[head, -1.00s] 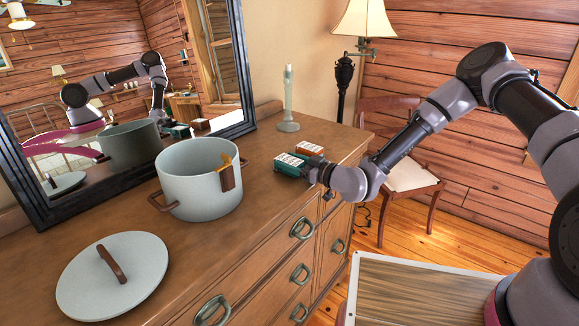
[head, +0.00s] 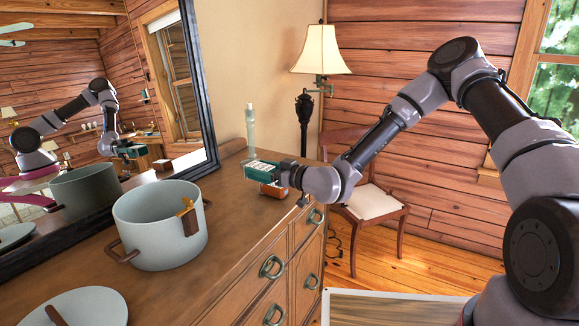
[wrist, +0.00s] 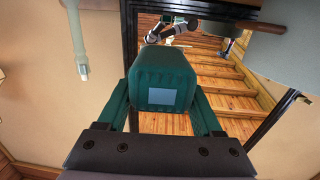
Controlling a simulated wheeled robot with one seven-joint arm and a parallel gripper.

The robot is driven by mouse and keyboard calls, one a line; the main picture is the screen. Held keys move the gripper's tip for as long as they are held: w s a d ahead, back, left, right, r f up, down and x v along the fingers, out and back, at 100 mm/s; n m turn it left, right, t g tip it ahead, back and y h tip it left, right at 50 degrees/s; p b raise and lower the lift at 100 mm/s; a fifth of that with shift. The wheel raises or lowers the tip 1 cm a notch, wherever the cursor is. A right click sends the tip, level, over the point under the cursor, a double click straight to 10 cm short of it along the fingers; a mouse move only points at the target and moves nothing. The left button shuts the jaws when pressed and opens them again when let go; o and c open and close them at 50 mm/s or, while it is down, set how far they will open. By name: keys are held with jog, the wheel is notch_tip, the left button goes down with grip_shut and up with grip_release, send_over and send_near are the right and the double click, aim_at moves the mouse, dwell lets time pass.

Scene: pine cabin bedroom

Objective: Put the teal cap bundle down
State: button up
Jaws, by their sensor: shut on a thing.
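The teal cap bundle (head: 262,171) is a small teal block with pale tops, near the far end of the dresser in the head view. My gripper (head: 280,175) is shut on it from the right side. In the wrist view the bundle's teal body (wrist: 165,78), with a pale square on its face, sits between the two fingers. The bundle appears raised a little above the dresser top. A red-brown bundle (head: 272,191) shows just below and behind it, partly hidden. Whether the two touch, I cannot tell.
The wooden dresser (head: 226,225) holds a pale pot (head: 160,235) with brown handles, its lid (head: 85,308) and a pale green candlestick (head: 250,130) behind the bundle. A mirror (head: 150,80) stands along the back. Dresser top between pot and bundle is clear.

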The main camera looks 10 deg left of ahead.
jog(key=w+d+f+m+t+h, duration=0.1)
jog(key=w+d+m+t+h, duration=0.25)
jog(key=w+d, duration=0.65)
jog(key=w+d+f+m+t+h, duration=0.1)
jog(key=d+m+t+h, duration=0.2)
jog(key=d, duration=0.9)
jog(key=w+d+f+m+t+h, duration=0.1)
jog(key=w+d+f+m+h, duration=0.3)
jog(key=d, duration=0.9)
jog(key=s+d+r+m+t+h, duration=0.15)
jog(key=d+h, duration=0.35)
jog(key=d, duration=0.7)
jog(key=s+a+r+n+g+y, duration=0.15)
jog(key=a+n+y, duration=0.6)
jog(key=a, duration=1.75)
jog(key=s+a+r+n+g+y, duration=0.1)
jog(key=s+a+g+y, duration=0.1)
jog(key=a, duration=0.6)
jog(key=s+a+r+n+g+y, duration=0.1)
jog(key=s+a+n+g+y, duration=0.1)
jog(key=s+a, duration=0.5)
jog(key=s+a+r+n+g+y, duration=0.1)
jog(key=s+a+g+y, duration=0.3)
jog(key=a, duration=0.5)
jog(key=shift+s+r+n+g+y, duration=0.15)
jog(key=shift+s+n+g+y, duration=0.2)
jog(key=shift+n, duration=0.3)
